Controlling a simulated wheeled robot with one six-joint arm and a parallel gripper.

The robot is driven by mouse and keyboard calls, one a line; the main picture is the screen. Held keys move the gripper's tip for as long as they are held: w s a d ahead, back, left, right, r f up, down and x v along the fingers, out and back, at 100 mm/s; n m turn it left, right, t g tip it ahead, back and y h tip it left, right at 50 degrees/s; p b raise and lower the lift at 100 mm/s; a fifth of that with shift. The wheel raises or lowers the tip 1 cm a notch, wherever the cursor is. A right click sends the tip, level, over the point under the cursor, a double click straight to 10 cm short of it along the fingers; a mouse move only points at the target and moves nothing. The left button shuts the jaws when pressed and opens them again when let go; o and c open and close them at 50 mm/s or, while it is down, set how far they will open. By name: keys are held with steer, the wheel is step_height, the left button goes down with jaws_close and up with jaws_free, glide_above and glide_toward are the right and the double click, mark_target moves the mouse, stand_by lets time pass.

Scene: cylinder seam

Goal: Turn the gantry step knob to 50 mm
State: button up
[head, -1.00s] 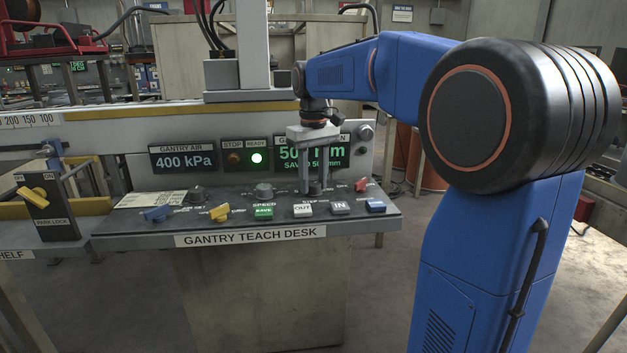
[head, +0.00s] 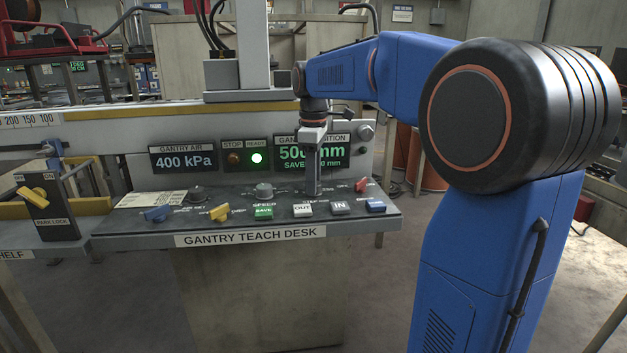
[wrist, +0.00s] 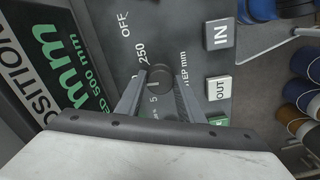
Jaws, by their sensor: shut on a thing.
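The step knob (wrist: 159,74) is a small dark round knob on the grey desk panel. In the wrist view it sits between my two fingertips, with "250", "OFF", "5" and "STEP mm" printed around it. A pale mark shows on its lower side, but I cannot tell which number it points to. My gripper (head: 312,186) points straight down over the panel and is shut on the knob; it also shows in the wrist view (wrist: 161,78). In the head view the fingers, seen edge-on, hide most of the knob.
The gantry teach desk (head: 140,236) carries a speed knob (head: 264,190), a green SAVE button (head: 264,212), a white OUT button (head: 302,210), a grey IN button (head: 340,207) and a red switch (head: 360,184) close right of my gripper. The position display (head: 335,156) stands behind.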

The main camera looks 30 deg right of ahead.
steer(key=shift+n, duration=0.5)
steer(key=o, duration=1.1)
steer(key=shift+c, duration=0.2)
steer(key=shift+r, duration=0.1)
step_height(320, 180, up, 17)
steer(key=shift+r, duration=0.1)
steer(key=s+a+f+m+t, duration=0.2)
steer(key=s+f+m, duration=0.3)
steer(key=s+f, duration=0.9)
steer(key=s+a+f+m+t, duration=0.2)
steer(key=s+f+m, duration=0.4)
steer(key=s+f, duration=0.9)
step_height(320, 180, down, 4)
steer(key=shift+s+a+r+t, duration=0.2)
steer(key=shift+s+a+t, duration=0.15)
steer(key=shift+a, duration=0.35)
